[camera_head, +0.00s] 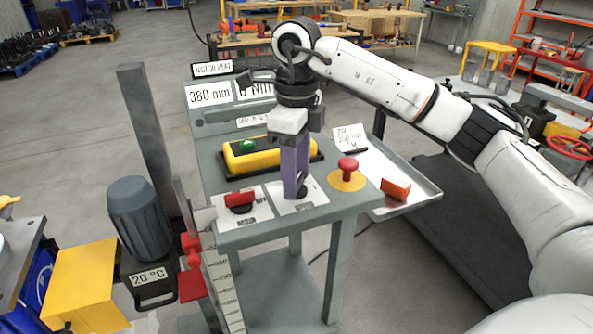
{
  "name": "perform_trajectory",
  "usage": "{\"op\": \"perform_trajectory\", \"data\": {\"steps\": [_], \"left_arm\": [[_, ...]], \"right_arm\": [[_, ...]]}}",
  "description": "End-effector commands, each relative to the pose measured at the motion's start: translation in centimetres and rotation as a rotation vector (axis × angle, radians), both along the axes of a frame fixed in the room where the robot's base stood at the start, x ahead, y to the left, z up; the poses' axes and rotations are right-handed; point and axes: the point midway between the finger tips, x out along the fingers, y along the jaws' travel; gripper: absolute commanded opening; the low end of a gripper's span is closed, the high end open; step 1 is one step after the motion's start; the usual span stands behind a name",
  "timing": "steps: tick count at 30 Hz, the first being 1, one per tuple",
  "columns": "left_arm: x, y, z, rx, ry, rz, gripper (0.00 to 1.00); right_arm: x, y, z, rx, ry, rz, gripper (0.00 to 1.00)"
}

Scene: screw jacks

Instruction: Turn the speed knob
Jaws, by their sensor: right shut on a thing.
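A grey control stand (351,203) stands in front of me. Its top carries a red switch handle (240,199) on a white plate, and a second white plate (316,192) to the right of it. My right gripper (295,187) points straight down over this second plate, its purple fingers shut at the plate. The speed knob itself is mostly hidden by the fingers; only a dark bit shows at their tips. I cannot read the plate labels to confirm it. My left gripper is not in view.
Close to the fingers are a red mushroom button (347,168) on a yellow disc and a yellow box with a green button (246,147). A metal tray (417,186) with an orange block (395,189) sits right. A motor (140,218) and scale stand left.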

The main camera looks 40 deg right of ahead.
Motion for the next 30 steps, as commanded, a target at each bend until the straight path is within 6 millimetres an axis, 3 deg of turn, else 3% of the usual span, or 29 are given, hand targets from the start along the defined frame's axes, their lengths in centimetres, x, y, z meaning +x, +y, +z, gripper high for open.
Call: {"op": "perform_trajectory", "data": {"steps": [18, 19, 22, 30], "left_arm": [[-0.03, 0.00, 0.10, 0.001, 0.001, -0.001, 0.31], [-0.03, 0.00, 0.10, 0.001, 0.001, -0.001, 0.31], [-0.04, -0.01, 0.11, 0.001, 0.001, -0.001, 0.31], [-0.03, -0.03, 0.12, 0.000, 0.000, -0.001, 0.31]], "right_arm": [[0.05, -0.02, 0.08, -0.001, -0.003, -0.048, 0.21], [0.05, -0.02, 0.08, -0.001, -0.003, -0.048, 0.47], [0.05, -0.02, 0.07, 0.000, -0.002, -0.047, 0.62], [0.03, -0.01, 0.07, 0.000, -0.001, -0.047, 0.62]]}}
